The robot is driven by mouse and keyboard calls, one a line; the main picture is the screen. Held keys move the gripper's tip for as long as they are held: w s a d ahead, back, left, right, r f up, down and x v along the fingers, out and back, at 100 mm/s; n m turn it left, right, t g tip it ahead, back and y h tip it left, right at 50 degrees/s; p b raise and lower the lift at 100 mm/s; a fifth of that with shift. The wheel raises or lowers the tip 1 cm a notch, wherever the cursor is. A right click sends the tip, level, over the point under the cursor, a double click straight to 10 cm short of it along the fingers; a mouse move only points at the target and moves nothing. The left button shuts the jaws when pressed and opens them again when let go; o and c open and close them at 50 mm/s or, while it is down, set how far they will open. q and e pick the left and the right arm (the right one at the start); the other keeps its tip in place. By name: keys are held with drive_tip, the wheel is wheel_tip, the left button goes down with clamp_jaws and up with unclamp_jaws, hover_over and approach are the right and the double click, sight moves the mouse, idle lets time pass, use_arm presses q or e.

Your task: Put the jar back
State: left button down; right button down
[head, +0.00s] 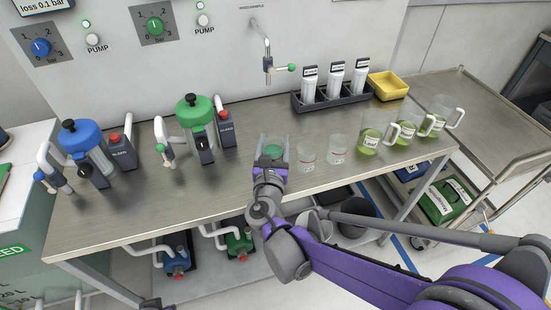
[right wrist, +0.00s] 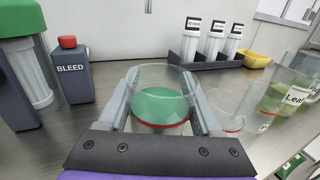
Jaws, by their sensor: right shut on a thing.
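My right gripper (head: 270,172) is shut on a clear jar (head: 272,149) with green content, at the front part of the steel bench. In the right wrist view the jar (right wrist: 160,92) stands upright between the two fingers, with a red line low on its wall. I cannot tell whether its base touches the bench. Two other clear jars stand just to its right, one (head: 307,156) with red marks and another (head: 337,149). My left gripper is not in view.
Several handled jugs with green liquid (head: 370,139) stand on the right of the bench (head: 235,185). A dark rack (head: 333,100) of white cylinders and a yellow bin (head: 388,86) stand behind. Green (head: 195,113) and blue (head: 82,140) pump units are on the left.

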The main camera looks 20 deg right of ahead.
wheel_tip(320, 180, down, 4)
drive_tip(key=shift+f+b, duration=0.1)
drive_tip(key=shift+b, duration=0.55)
drive_tip(key=shift+s, duration=0.1)
drive_tip(key=c, duration=0.5)
unclamp_jaws()
drive_tip(key=shift+f, duration=0.1)
drive_tip(key=o, duration=0.4)
drive_tip(key=shift+o, duration=0.2)
